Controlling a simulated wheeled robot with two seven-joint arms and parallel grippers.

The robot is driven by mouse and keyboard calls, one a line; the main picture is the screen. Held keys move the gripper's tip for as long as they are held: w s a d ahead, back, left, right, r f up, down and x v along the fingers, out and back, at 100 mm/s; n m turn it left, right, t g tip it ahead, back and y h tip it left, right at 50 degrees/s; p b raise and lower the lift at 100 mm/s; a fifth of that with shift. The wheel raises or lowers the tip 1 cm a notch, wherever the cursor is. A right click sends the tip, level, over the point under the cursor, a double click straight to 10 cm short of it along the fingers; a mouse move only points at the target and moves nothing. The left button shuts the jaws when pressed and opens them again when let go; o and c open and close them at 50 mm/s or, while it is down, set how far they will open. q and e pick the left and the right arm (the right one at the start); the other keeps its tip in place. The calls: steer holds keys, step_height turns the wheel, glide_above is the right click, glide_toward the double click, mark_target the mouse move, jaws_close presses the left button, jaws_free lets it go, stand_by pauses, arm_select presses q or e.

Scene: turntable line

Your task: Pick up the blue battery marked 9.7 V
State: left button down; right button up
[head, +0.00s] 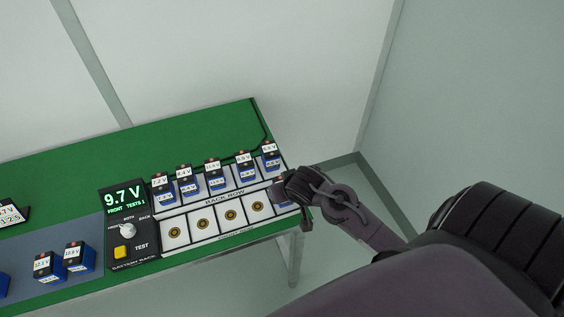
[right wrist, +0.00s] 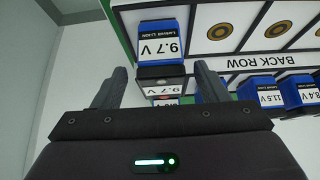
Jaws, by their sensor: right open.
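The blue battery marked 9.7 V (right wrist: 162,50) stands in the end slot of the front row of the battery rack. Its label is upside down in the right wrist view, and a second 9.7 V label shows on its dark top. In the head view my right gripper (head: 288,193) hides most of it at the rack's right end. In the right wrist view my right gripper (right wrist: 157,88) is open, with one finger on each side of the battery's top and visible gaps on both sides. My left gripper is not in view.
The black tester panel (head: 127,222) reads 9.7 V and has a yellow TEST button (head: 121,252). Several blue batteries fill the back row (head: 213,178). The other front slots (head: 203,221) are empty.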

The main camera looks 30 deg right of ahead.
steer(key=shift+w+x, duration=0.25)
steer(key=shift+x, duration=2)
steer(key=shift+r, duration=0.2)
steer(key=c, duration=1.2)
steer(key=shift+p, duration=0.3)
steer(key=shift+c, duration=1)
steer(key=shift+r, duration=0.15)
